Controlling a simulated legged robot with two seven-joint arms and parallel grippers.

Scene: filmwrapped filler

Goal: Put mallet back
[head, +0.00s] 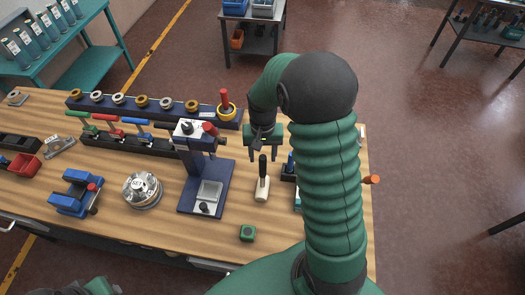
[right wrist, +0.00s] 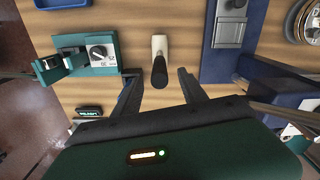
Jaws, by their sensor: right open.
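The mallet has a cream head (head: 262,190) and a black handle that points up; it stands on the wooden bench between the blue press stand and the right arm. In the right wrist view the mallet (right wrist: 159,42) shows its head beyond the fingertips, with the handle end toward me. My right gripper (head: 263,154) is open above and just behind the handle in the head view. In the right wrist view its two fingers (right wrist: 160,84) lie either side of the handle line, with gaps on both sides.
A blue press stand (head: 185,205) is left of the mallet. A dark rack (head: 125,138) holds coloured-handled tools; a ring rail (head: 150,110) lies behind it. A green-and-grey device (right wrist: 88,55) stands beside the mallet.

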